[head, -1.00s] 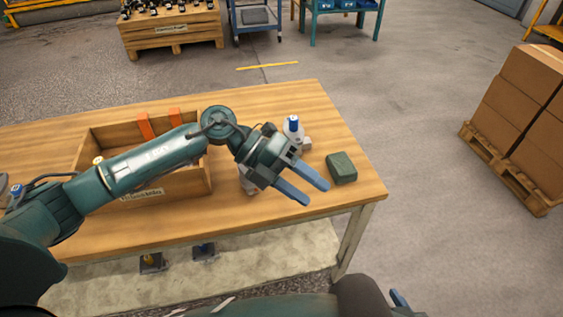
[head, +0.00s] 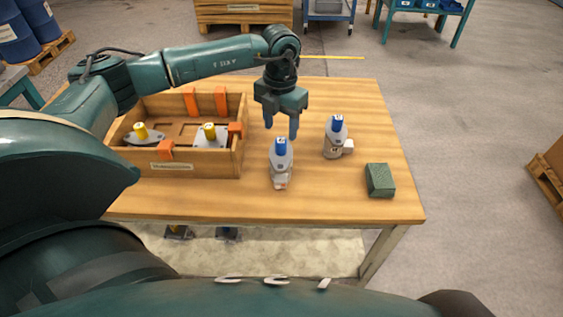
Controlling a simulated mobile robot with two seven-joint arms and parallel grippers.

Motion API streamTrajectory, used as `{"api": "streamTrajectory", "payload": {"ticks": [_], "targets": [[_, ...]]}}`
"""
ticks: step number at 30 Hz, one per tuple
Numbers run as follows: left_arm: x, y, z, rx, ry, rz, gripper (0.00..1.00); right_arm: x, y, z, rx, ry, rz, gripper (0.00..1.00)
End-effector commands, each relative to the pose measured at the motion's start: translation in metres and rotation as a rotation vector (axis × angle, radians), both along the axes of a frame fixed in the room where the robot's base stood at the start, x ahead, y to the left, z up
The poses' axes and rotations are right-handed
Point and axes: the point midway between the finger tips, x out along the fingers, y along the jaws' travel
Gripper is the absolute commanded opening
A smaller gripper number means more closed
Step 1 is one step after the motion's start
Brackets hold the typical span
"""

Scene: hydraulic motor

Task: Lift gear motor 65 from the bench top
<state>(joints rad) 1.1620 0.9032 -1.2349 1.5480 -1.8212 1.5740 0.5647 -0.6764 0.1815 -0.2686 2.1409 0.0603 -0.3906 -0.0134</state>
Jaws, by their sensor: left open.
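Two grey motors with blue tops stand upright on the wooden bench top (head: 330,205). One motor (head: 281,165) is near the middle, right of the wooden box. The other motor (head: 335,138) is farther back and to the right, with a pale block at its side. Their labels are too small to read, so I cannot tell which is gear motor 65. My left gripper (head: 281,129) points down with its blue fingers apart and empty. Its fingertips appear just above the blue top of the middle motor. I cannot tell whether they touch it. My right gripper does not show.
A green block (head: 380,180) lies near the bench's right edge. A pallet crate (head: 243,14) and blue barrels (head: 40,20) stand behind.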

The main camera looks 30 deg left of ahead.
Motion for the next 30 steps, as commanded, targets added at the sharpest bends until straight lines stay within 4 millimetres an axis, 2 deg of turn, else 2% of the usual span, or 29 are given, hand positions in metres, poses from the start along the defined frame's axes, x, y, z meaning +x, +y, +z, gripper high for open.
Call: {"api": "streamTrajectory", "payload": {"ticks": [5, 13, 22, 30], "targets": [[-0.001, -0.001, -0.012, -0.001, 0.003, -0.001, 0.52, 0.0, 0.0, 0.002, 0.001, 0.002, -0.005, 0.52], [-0.003, -0.002, -0.051, -0.002, 0.002, -0.001, 0.52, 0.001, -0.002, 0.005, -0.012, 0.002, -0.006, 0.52], [-0.003, -0.002, -0.057, -0.002, 0.0, -0.001, 0.52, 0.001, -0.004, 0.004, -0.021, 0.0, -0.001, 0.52], [-0.003, -0.002, -0.057, -0.002, 0.0, -0.001, 0.31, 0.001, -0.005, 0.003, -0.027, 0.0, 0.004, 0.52]]}}
